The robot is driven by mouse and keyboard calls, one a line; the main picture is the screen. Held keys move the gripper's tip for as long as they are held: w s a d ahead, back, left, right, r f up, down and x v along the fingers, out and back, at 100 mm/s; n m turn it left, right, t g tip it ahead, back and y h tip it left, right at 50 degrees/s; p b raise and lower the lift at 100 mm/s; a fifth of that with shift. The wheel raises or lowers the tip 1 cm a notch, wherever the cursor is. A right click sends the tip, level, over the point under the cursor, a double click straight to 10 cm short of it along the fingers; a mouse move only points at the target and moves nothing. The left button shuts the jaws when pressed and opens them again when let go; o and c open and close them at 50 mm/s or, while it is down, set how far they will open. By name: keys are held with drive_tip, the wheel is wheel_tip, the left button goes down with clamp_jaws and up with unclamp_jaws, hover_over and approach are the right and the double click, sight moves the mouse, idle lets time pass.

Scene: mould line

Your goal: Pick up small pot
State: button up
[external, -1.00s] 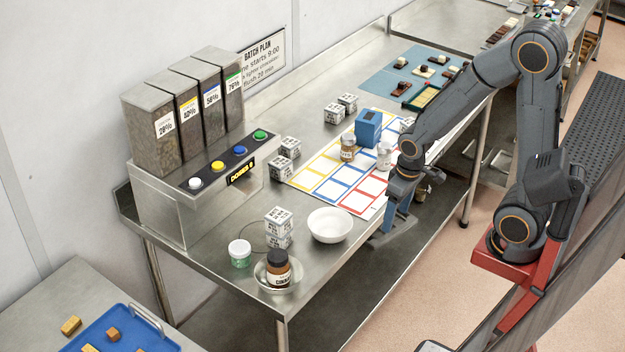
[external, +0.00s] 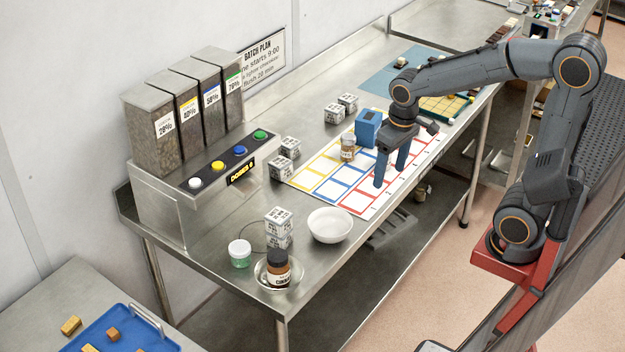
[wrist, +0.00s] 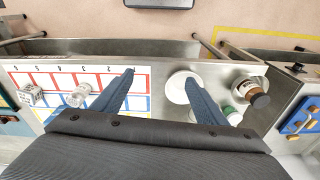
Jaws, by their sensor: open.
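Several small containers are in view, and I cannot tell for sure which is the small pot. A white-lidded greenish pot (external: 240,254) stands at the table's near left; in the wrist view it is partly behind a finger (wrist: 231,115). An amber jar (external: 348,148) stands on the mat. A dark-lidded brown jar (external: 278,268) is in a shallow dish. My gripper (external: 391,173) is open and empty, pointing down above the mat's red-edged squares; its fingers (wrist: 162,95) show apart.
A white bowl (external: 330,225) stands near the front edge, beside stacked printed cubes (external: 278,228). A blue box (external: 368,127) stands on the mat's far part. The dispenser (external: 170,200) with coloured buttons lines the left side.

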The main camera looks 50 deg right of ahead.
drive_tip(key=w+a+r+m+b, duration=0.1)
drive_tip(key=w+a+m, duration=0.35)
drive_tip(key=w, duration=0.25)
drive_tip(key=w+a+r+m, duration=0.2)
drive_tip(key=w+a+m, duration=0.1)
drive_tip(key=w+a, duration=0.4)
drive_tip(key=m+g+b, duration=0.1)
drive_tip(key=m+b, duration=0.1)
drive_tip(key=m, duration=0.9)
hover_over(239, 247)
wheel_tip(239, 247, down, 4)
drive_tip(key=f, duration=1)
drive_tip(key=shift+w+d+f, duration=0.2)
drive_tip(key=shift+d+f, duration=0.1)
drive_tip(key=shift+f, duration=0.05)
drive_tip(key=shift+s+f+p, duration=0.1)
drive_tip(key=shift+f+p, duration=0.65)
drive_tip(key=shift+f, duration=0.75)
drive_tip(key=f, duration=0.1)
drive_tip(key=f+p, duration=0.2)
drive_tip(key=f, duration=0.1)
drive_tip(key=shift+s+a, duration=0.15)
drive_tip(key=shift+a, duration=0.2)
drive_tip(key=shift+f, duration=0.5)
